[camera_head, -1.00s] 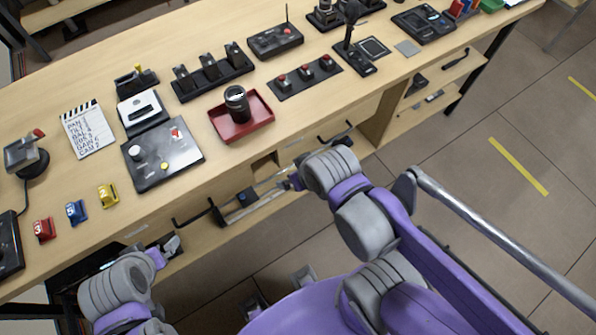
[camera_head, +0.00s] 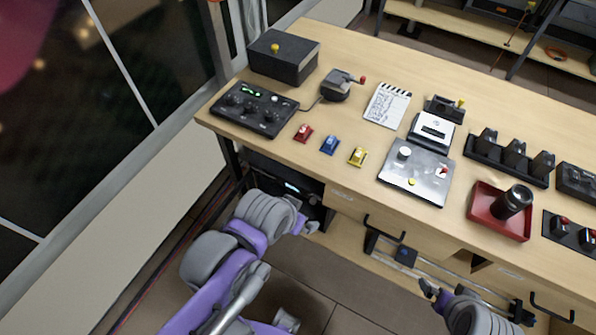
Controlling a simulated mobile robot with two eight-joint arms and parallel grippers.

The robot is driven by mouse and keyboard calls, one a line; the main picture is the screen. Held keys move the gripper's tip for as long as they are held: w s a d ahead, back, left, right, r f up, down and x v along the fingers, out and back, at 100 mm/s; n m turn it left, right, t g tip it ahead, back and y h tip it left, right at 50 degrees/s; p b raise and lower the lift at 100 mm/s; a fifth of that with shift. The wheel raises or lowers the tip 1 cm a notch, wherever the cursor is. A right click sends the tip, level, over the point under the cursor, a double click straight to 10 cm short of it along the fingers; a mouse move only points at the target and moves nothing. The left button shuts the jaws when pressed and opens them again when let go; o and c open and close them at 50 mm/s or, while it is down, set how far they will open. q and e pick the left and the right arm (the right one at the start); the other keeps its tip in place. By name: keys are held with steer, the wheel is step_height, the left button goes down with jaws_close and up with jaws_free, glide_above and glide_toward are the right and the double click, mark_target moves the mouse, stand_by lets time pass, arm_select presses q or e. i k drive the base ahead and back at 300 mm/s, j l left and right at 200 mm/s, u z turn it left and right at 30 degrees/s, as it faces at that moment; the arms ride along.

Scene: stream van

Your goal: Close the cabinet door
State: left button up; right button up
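No cabinet door can be clearly made out under the workbench (camera_head: 330,62). Under its left end is a dark compartment (camera_head: 262,170) with a small cyan light inside. To the right of it is a wooden front (camera_head: 345,205) with a black bar handle (camera_head: 384,229). Another black handle (camera_head: 552,308) is at the lower right. My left gripper (camera_head: 310,228) is just in front of the compartment's lower right edge; contact cannot be judged. My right gripper (camera_head: 431,290) is low in front of the bench. Both gripper openings are too small to read.
On the bench are a control panel (camera_head: 255,109), a dark box (camera_head: 284,56), small red, blue and yellow blocks, a grey panel (camera_head: 418,172) and a red tray (camera_head: 499,211) holding a dark cylinder. Floor is clear below my arms. A glazed wall is at left.

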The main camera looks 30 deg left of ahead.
mark_target(248, 178)
steer(key=k+j, duration=0.1)
steer(key=j, duration=0.35)
steer(key=k+j, duration=0.1)
steer(key=j, duration=0.3)
steer(key=k+j, duration=0.1)
steer(key=j, duration=0.35)
steer(key=k+j, duration=0.1)
steer(key=j, duration=0.35)
